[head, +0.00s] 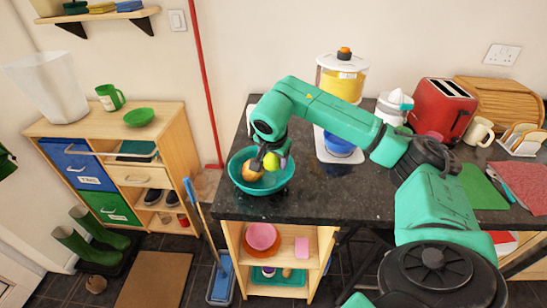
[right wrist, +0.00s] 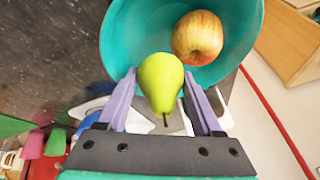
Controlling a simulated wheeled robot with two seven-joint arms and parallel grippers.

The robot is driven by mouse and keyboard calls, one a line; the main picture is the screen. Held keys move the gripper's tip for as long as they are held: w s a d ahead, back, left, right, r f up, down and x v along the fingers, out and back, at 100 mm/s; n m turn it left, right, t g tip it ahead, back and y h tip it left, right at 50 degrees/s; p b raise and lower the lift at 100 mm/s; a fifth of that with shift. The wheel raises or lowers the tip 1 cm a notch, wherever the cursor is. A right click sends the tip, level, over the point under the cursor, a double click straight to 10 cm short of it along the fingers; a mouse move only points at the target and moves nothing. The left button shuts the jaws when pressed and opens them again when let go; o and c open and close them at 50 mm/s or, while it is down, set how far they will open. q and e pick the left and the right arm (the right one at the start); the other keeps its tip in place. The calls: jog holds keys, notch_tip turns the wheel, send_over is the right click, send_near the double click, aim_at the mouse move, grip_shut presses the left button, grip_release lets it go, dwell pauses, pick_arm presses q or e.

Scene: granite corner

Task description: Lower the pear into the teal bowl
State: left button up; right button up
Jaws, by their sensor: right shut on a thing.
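The teal bowl (head: 262,190) stands near the left end of the dark granite worktop; its inside also fills the top of the right wrist view (right wrist: 122,35). A red and yellow apple (right wrist: 199,38) lies in the bowl, and it shows in the head view (head: 250,172). My right gripper (head: 265,160) points down over the bowl, shut on the yellow-green pear (right wrist: 161,82), with one finger on each side. The pear (head: 272,161) is at the bowl's opening; I cannot tell whether it touches the bowl. My left gripper is not in view.
A blender-like jug with a yellow fill (head: 342,80) and a blue bowl (head: 340,145) stand right of the teal bowl. A red toaster (head: 440,110) is farther right. The worktop's front edge lies just below the bowl. A blue-handled mop (head: 203,225) leans at the left.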

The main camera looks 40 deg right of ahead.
jog(key=shift+f+b, duration=0.45)
jog(key=shift+f, duration=0.15)
dwell(0.7)
jog(key=o, duration=1.5)
jog(key=shift+a, duration=0.1)
jog(key=v, duration=1.5)
jog(key=shift+f, duration=0.2)
